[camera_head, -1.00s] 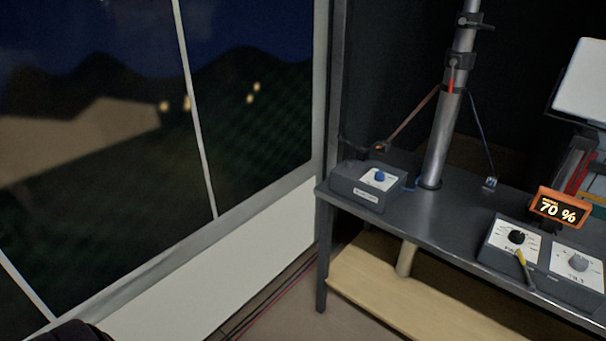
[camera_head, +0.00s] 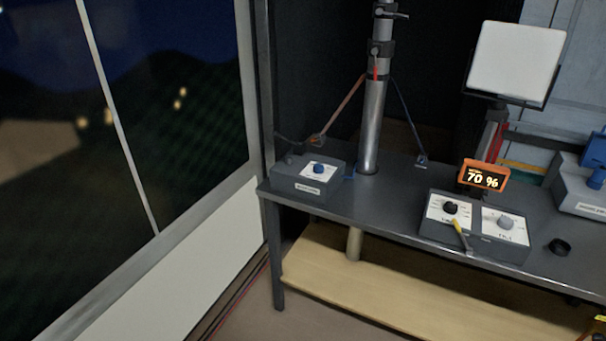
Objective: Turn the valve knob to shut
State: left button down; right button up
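A grey box (camera_head: 296,190) stands at the left end of the dark table, with a small blue knob (camera_head: 319,168) on a white plate on its top. Another grey unit (camera_head: 577,190) at the right edge has a blue part (camera_head: 597,152) on top, cut off by the picture. Labels are too small to read, so I cannot tell which is the valve knob. Neither gripper is in view.
A metal mast (camera_head: 373,125) rises through the table (camera_head: 385,208). An orange display (camera_head: 482,176) reads 70 %. A white panel (camera_head: 517,62) stands behind. A black ring (camera_head: 559,246) lies on the right. A wooden shelf (camera_head: 400,290) is below; a window wall is at left.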

aim_at(318, 168)
jog(key=i+l, duration=0.3)
jog(key=i, duration=0.25)
jog(key=i+l+u, duration=0.25)
jog(key=u, duration=0.2)
jog(key=i+l+u, duration=0.35)
jog(key=u, duration=0.15)
jog(key=l+u, duration=0.1)
jog(key=u, duration=0.35)
